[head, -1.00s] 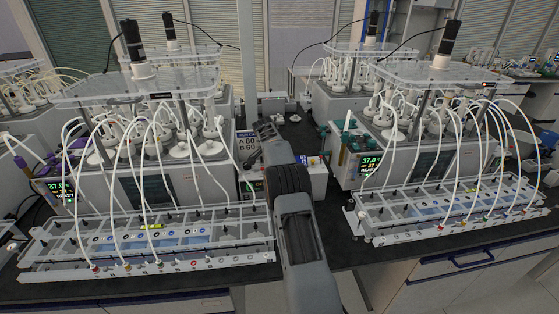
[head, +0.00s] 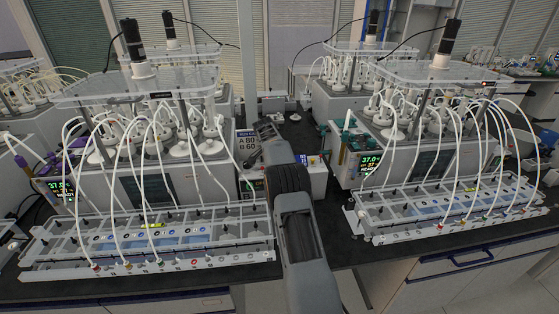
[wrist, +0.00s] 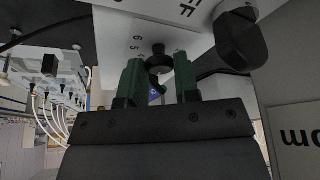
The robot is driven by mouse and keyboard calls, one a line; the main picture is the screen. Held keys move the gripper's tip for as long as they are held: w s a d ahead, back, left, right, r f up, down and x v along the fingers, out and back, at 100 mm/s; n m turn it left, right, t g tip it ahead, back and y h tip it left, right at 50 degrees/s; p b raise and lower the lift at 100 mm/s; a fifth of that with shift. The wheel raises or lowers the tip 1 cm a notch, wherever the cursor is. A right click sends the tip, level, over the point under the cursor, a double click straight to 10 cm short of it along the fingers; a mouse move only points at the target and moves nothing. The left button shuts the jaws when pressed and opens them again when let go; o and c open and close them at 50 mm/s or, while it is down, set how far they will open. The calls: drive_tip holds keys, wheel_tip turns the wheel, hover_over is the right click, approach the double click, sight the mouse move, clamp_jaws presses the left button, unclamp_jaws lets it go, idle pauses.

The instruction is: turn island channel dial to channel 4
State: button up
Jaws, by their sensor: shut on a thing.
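In the wrist view a small black dial knob (wrist: 158,48) stands on a white panel (wrist: 120,28). Printed digits, including 6 and 5, run beside the knob; its pointer mark is too small to read. My gripper (wrist: 158,62) has its two green fingers on either side of the knob and is shut on it. In the head view my gripper end (head: 267,143) is over the white unit at the middle of the bench, and my arm hides the dial there.
A larger black knob or handle (wrist: 240,38) is close to the right finger.

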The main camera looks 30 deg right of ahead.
drive_tip(key=shift+r+m+p, duration=0.2)
drive_tip(key=shift+m+p, duration=0.1)
drive_tip(key=shift+p, duration=0.05)
drive_tip(key=shift+f+m, duration=0.15)
drive_tip(key=shift+m, duration=0.15)
drive_tip(key=o, duration=0.9)
drive_tip(key=v, duration=1.3)
drive_tip(key=shift+w+a+r, duration=0.2)
drive_tip(key=shift+w+r, duration=0.05)
drive_tip(key=shift+r, duration=0.1)
